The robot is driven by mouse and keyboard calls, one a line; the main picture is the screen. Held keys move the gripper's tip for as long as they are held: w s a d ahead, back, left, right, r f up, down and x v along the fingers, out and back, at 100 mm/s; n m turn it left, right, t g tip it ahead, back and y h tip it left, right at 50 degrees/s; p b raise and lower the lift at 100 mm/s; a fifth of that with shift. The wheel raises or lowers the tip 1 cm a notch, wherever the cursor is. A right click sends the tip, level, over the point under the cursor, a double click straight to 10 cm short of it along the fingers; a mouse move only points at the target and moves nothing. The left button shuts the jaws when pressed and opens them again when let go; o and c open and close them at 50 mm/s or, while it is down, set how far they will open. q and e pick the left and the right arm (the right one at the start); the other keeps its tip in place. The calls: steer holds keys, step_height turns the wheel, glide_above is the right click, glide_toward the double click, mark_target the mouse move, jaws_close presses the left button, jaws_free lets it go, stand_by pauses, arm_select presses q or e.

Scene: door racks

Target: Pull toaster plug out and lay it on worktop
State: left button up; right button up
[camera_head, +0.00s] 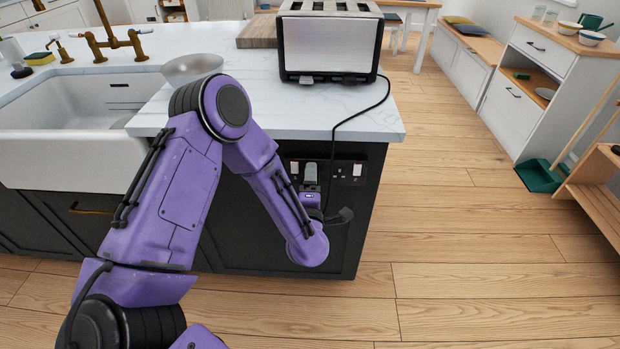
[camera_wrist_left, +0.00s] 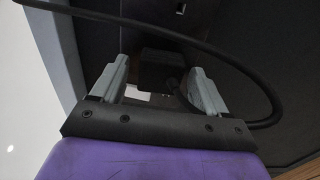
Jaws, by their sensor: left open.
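The silver and black toaster (camera_head: 330,42) stands on the white marble worktop (camera_head: 375,118). Its black cord (camera_head: 350,118) runs over the worktop edge and down to the socket panel (camera_head: 345,172) on the dark side of the island. My left gripper (camera_head: 310,172) is at this panel. In the left wrist view, the black plug (camera_wrist_left: 160,70) sits between the two grey fingers of my left gripper (camera_wrist_left: 158,88), which are open with gaps visible beside it. I cannot tell whether the plug is fully seated. In the head view, my gripper hides it. My right gripper is not in view.
A wooden board (camera_head: 258,32) lies behind the toaster and a metal bowl (camera_head: 192,68) sits near the sink (camera_head: 70,118). The worktop in front of the toaster is mostly clear. In the wrist view, the cord (camera_wrist_left: 225,60) loops around the gripper.

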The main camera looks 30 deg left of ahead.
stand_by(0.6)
arm_select(q)
jaws_close()
steer(key=shift+v, duration=3)
steer(key=shift+s, duration=0.1)
steer(key=v, duration=0.2)
steer(key=shift+s+d+b, duration=0.2)
steer(key=shift+s+b, duration=0.1)
step_height(320, 180, up, 21)
steer(key=p, duration=1.7)
steer(key=shift+p, duration=0.4)
